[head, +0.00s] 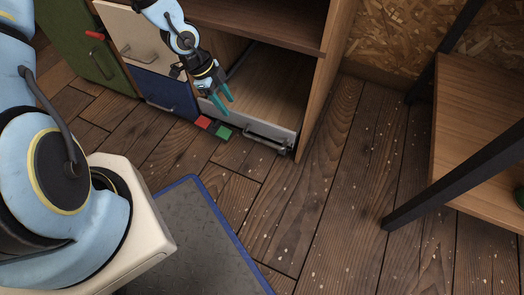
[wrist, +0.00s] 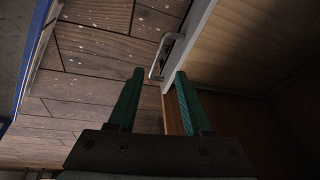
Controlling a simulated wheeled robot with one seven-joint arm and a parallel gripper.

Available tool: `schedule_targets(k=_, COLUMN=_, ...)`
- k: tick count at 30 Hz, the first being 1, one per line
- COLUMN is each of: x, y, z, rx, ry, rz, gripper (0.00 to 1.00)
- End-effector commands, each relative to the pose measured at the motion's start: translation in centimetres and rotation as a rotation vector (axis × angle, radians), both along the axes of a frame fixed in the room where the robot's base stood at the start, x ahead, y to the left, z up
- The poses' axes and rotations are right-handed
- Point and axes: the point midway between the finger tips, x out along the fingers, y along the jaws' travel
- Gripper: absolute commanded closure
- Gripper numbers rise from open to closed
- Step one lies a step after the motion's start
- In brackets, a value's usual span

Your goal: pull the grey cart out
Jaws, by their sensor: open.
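The grey cart (head: 245,122) sits low in the right bay of the wooden cabinet, with a grey front board and a pale wooden floor inside. Its metal bar handle (head: 268,138) is on the right part of the front. My gripper (head: 221,104), with teal fingers, is open and empty near the left part of that front. In the wrist view the handle (wrist: 161,58) lies just beyond the fingertips, in line with the gap between them, and is not between the fingers. The front board (wrist: 193,38) runs past the right fingertip.
A blue front (head: 165,92) with a handle, a cream panel (head: 128,27) and a green panel (head: 65,35) are left of the bay. A black-legged table (head: 465,125) stands right; the plank floor between is clear.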

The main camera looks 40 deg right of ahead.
Motion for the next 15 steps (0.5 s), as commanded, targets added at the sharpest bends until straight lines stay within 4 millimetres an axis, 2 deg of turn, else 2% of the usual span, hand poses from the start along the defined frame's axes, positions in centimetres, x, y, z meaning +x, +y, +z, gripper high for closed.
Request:
schedule_targets(k=1, x=-1.2, y=-1.1, z=-3.2, rx=-0.027, ry=0.011, rz=-0.064, gripper=0.50)
schedule_targets(k=3, x=-2.4, y=-2.4, z=-5.0, rx=-0.065, ry=0.016, rz=-0.140, gripper=0.50)
schedule_targets(k=7, x=-3.9, y=-3.8, z=-6.7, rx=-0.108, ry=0.022, rz=-0.224, gripper=0.50)
schedule_targets(k=11, x=-4.4, y=-4.3, z=-7.4, rx=-0.123, ry=0.022, rz=-0.253, gripper=0.50)
schedule_targets(k=15, x=-4.9, y=-4.8, z=-9.0, rx=-0.122, ry=0.023, rz=-0.255, gripper=0.50)
